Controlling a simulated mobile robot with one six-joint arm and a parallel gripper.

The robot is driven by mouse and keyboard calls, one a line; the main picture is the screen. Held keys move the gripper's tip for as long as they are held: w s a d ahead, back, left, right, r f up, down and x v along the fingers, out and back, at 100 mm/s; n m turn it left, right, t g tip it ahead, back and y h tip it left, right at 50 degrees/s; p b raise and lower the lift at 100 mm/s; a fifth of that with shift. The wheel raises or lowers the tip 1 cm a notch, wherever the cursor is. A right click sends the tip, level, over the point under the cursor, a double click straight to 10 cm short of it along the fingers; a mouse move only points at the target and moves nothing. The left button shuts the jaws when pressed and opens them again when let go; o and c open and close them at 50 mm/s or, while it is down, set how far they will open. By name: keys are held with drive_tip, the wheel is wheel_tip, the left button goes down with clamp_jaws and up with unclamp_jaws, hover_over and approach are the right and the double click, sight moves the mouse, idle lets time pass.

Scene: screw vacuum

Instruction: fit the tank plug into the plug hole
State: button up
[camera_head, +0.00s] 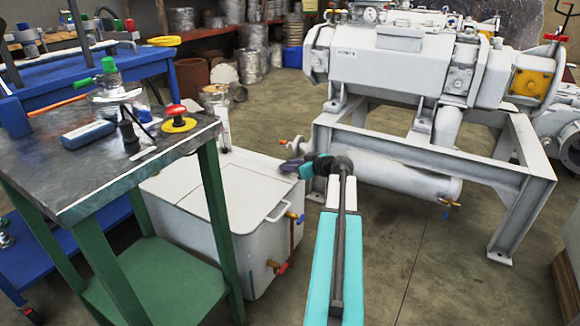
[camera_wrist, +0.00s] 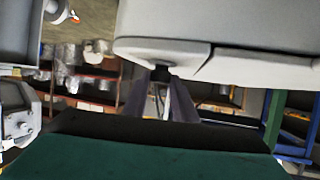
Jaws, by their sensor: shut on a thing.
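The white tank (camera_head: 185,200) stands on the floor beside the workbench. In the wrist view, the tank (camera_wrist: 270,25) fills the top of the picture, with a rounded corner lip. My gripper (camera_head: 287,166) is at the tank's back right corner. In the wrist view, its two purple fingers (camera_wrist: 160,84) are shut on a small dark piece, the tank plug (camera_wrist: 160,74). The plug is right at the lip of the tank corner; I cannot tell whether it touches or sits in anything. The plug hole is hidden in both views.
A metal-topped workbench (camera_head: 95,175) with a red button and a glass jar stands left of the tank. A large grey vacuum pump (camera_head: 400,60) on a frame (camera_head: 430,155) stands behind on the right. Valves (camera_head: 275,266) stick out from the tank's side.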

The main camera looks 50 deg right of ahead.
drive_tip(key=shift+f+b, duration=0.5)
drive_tip(key=shift+f, duration=0.1)
drive_tip(key=o, duration=1.1)
drive_tip(key=shift+s, duration=0.1)
drive_tip(key=p+v, duration=0.5)
drive_tip(key=v, duration=0.8)
drive_tip(key=shift+s+r, duration=0.2)
drive_tip(key=shift+s, duration=0.05)
